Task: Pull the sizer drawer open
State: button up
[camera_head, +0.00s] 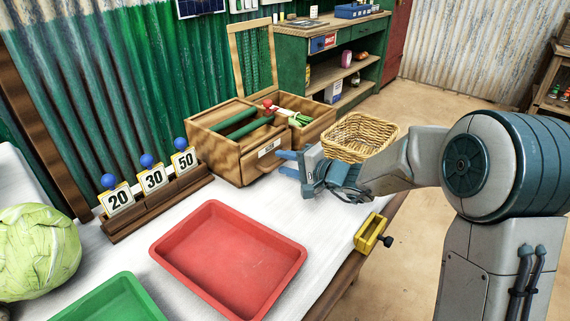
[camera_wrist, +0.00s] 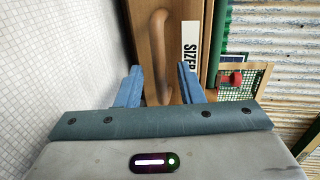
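The sizer drawer (camera_head: 250,170) has a wooden front with a white label, on the wooden box at the back of the table. Its label (camera_wrist: 190,48) reads "SIZER" in the wrist view. A brown upright handle (camera_wrist: 159,40) stands on the front beside the label. My gripper (camera_head: 287,163) is at the drawer front, its blue fingers pointing at it. In the wrist view my gripper (camera_wrist: 158,85) has its fingers apart, one on each side of the handle's lower end, with gaps showing. How far out the drawer stands is hard to tell.
A wicker basket (camera_head: 358,134) stands just behind my gripper. A red tray (camera_head: 232,262), a green tray (camera_head: 110,303), a number stand (camera_head: 160,205) and a cabbage (camera_head: 38,250) are on the table. A yellow block (camera_head: 369,232) sits at the table's right edge.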

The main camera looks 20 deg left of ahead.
jog(key=shift+w+a, duration=0.1)
jog(key=shift+a, duration=0.25)
grip_shut()
jog(key=shift+d+f, duration=0.1)
jog(key=shift+d, duration=0.05)
